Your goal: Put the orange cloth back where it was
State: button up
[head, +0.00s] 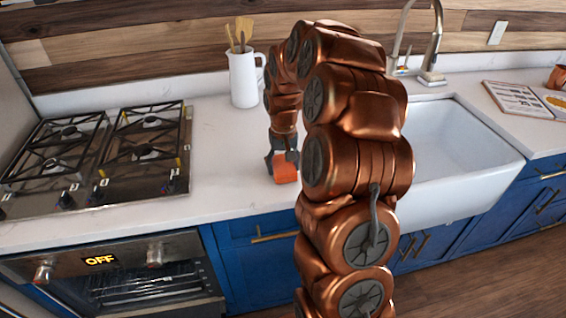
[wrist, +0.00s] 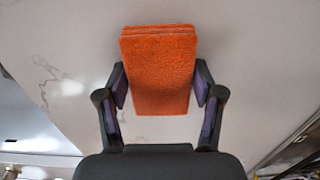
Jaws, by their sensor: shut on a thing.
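The orange cloth (head: 286,167) is a small folded block with several layers showing at its edge. In the wrist view the cloth (wrist: 158,75) sits between the two fingers of my gripper (wrist: 160,90), which is shut on its sides. In the head view my gripper (head: 283,157) points down by the front edge of the white counter (head: 232,180), between the stove and the sink. I cannot tell whether the cloth touches the counter or is held just above it. My arm hides part of the counter and the sink's left side.
A gas stove (head: 100,155) is on the left, above an oven marked OFF (head: 115,275). A white pitcher with wooden utensils (head: 245,80) stands at the back. The white sink (head: 450,150) and tall faucet (head: 432,40) are on the right, with an open book (head: 520,100) beyond.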

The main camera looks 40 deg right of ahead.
aim_at(283, 164)
jog(key=shift+f, duration=0.3)
jog(key=o, duration=1)
jog(key=shift+r, duration=0.15)
jog(key=r+b, duration=0.2)
jog(key=r, duration=0.8)
jog(key=shift+w+b, duration=0.2)
jog(key=shift+b, duration=0.15)
jog(key=s+a+r+n, duration=0.25)
jog(key=s+a, duration=0.25)
jog(key=a, duration=0.3)
jog(key=s+a+f, duration=0.2)
jog(key=s+a, duration=0.2)
jog(key=s, duration=0.4)
jog(key=s+a+f+n+g, duration=0.1)
jog(key=s+a, duration=0.3)
jog(key=s, duration=0.5)
jog(key=s+a+f+n, duration=0.1)
jog(key=s+a+f, duration=0.2)
jog(key=s+a, duration=0.2)
jog(key=shift+s+f+g, duration=0.15)
jog(key=shift+s+f, duration=0.05)
jog(key=shift+s, duration=0.7)
jog(key=shift+s+f+g, duration=0.15)
jog(key=shift+s+f, duration=0.05)
jog(key=shift+s, duration=0.7)
